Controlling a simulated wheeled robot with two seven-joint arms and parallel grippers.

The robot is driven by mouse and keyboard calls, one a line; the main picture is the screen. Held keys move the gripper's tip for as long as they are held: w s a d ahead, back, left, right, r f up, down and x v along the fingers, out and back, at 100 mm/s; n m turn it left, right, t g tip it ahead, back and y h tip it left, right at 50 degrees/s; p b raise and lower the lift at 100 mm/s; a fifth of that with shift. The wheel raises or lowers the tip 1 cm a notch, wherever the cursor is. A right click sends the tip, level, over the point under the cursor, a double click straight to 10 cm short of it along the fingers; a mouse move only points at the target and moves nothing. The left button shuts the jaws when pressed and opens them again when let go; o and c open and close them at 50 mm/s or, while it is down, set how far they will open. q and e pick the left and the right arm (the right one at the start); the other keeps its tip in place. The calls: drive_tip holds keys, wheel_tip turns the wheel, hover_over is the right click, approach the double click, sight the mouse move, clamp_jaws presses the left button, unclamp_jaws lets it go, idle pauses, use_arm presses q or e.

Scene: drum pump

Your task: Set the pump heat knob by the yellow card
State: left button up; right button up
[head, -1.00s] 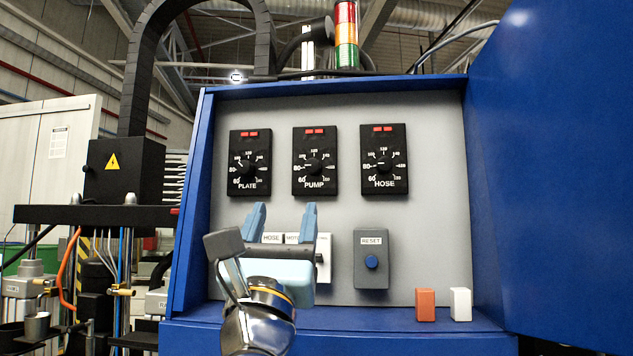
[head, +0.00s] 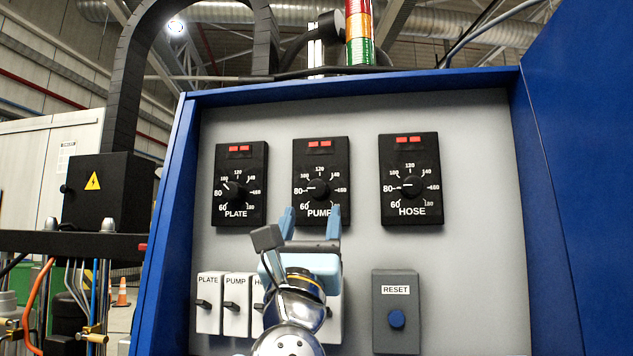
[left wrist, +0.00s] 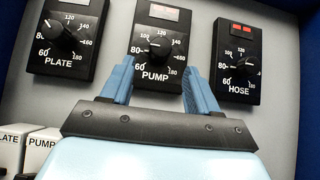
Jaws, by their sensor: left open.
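The black PUMP dial (head: 321,156) with its round knob (head: 318,188) is the middle one of three on the grey panel. Its pointer line aims left, near 80. The dial also shows in the left wrist view (left wrist: 142,38), with its knob (left wrist: 158,48) above and between the fingers. My left gripper (head: 311,212) is open and empty, its blue fingertips at the lower edge of the PUMP dial in the head view. The left wrist view also shows the gripper (left wrist: 158,76). I cannot tell the gap to the knob. No yellow card shows. My right gripper is not in view.
The PLATE dial (head: 240,160) is to the left and the HOSE dial (head: 410,155) to the right. White switches (head: 209,288) sit below, partly behind my arm. A grey RESET box (head: 397,345) is at lower right. Blue cabinet walls (head: 540,200) flank the panel.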

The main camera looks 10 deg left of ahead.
sight(317, 196)
use_arm(q)
drive_tip(key=p+x, duration=0.2)
drive_tip(key=x, duration=0.3)
drive_tip(key=shift+s, duration=0.1)
drive_tip(key=shift+w+r, duration=0.2)
drive_tip(key=shift+w, duration=0.15)
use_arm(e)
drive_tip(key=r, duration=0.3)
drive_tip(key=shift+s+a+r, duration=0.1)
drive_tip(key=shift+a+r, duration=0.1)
